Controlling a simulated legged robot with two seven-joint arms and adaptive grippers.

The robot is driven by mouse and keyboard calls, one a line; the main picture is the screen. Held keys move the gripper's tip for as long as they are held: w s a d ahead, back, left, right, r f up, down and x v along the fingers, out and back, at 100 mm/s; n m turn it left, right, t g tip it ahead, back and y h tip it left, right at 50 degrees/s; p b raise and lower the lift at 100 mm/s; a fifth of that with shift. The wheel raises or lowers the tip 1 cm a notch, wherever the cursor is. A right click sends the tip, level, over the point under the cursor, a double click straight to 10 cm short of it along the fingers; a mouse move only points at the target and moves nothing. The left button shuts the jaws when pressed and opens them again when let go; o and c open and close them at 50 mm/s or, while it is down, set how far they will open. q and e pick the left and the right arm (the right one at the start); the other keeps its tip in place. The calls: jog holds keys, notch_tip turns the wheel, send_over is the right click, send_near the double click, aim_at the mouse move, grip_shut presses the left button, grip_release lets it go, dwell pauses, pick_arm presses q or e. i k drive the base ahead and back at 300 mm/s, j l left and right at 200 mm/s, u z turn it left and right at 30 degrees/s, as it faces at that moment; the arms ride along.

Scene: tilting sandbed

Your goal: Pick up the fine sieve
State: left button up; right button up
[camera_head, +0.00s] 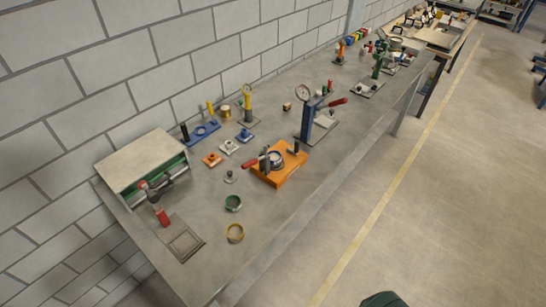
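Two small round ring-shaped pieces lie near the front end of the long grey workbench (265,215). One is a dark green ring (233,202) and the other is a brass-yellow ring (235,232), closer to the bench's front corner. Both look like sieves, but they are too small to tell which is the fine one or whether there is mesh inside. They are apart from each other, with bare bench between them. Neither of my grippers is in view.
An orange fixture (279,165) stands behind the rings, beside a press with a gauge (312,118). A grey box (140,162) and a flat square plate (180,242) are at left. The wall closes the back; open floor (430,190) lies right.

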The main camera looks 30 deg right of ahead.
aim_at(275, 155)
jog(key=i+l+u, duration=0.25)
jog(key=l, duration=1.15)
jog(key=l+u, duration=0.3)
jog(key=l, duration=1.05)
